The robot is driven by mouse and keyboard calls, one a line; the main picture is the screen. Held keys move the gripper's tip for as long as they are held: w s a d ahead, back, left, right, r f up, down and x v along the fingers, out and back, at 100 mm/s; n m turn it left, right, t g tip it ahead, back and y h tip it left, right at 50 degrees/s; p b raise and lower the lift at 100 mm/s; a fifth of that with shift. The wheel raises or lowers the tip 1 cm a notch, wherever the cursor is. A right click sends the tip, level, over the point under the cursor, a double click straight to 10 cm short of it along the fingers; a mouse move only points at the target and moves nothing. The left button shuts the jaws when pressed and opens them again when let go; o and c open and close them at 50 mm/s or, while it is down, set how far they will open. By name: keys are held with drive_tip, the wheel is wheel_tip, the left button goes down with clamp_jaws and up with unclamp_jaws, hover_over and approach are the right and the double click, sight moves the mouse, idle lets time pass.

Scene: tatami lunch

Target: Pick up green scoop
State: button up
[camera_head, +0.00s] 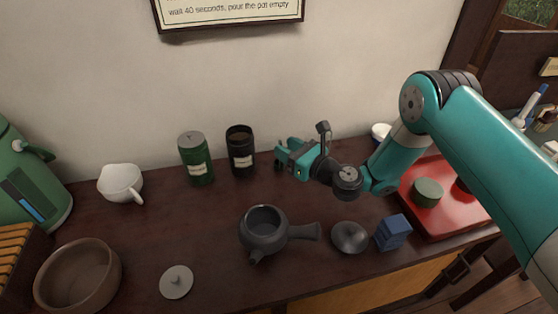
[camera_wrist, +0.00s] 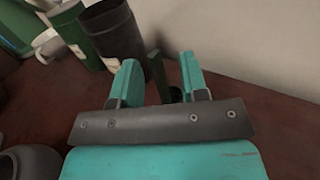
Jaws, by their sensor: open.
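In the wrist view, a narrow dark green upright piece (camera_wrist: 156,76) stands just beyond and between my fingers. It looks like the green scoop, and a small dark green rounded part shows beside it at the right finger. My gripper (camera_wrist: 160,72) is open around the line to it, with no visible contact. In the head view, my gripper (camera_head: 281,153) is low over the back of the dark wooden counter, right of the black canister (camera_head: 240,158). I cannot make out the scoop there; my gripper seems to hide it.
A green canister (camera_head: 195,160) stands left of the black one. A red tray (camera_head: 454,222) is at right, a white pitcher (camera_head: 118,183) and brown bowl (camera_head: 78,300) at left. The wall is close behind.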

drive_tip(key=x, duration=0.4)
drive_tip(key=shift+s+a+f+p, duration=0.1)
drive_tip(key=shift+a+f+p, duration=0.1)
drive_tip(key=shift+p, duration=0.1)
clamp_jaws()
drive_tip(key=shift+r, duration=0.1)
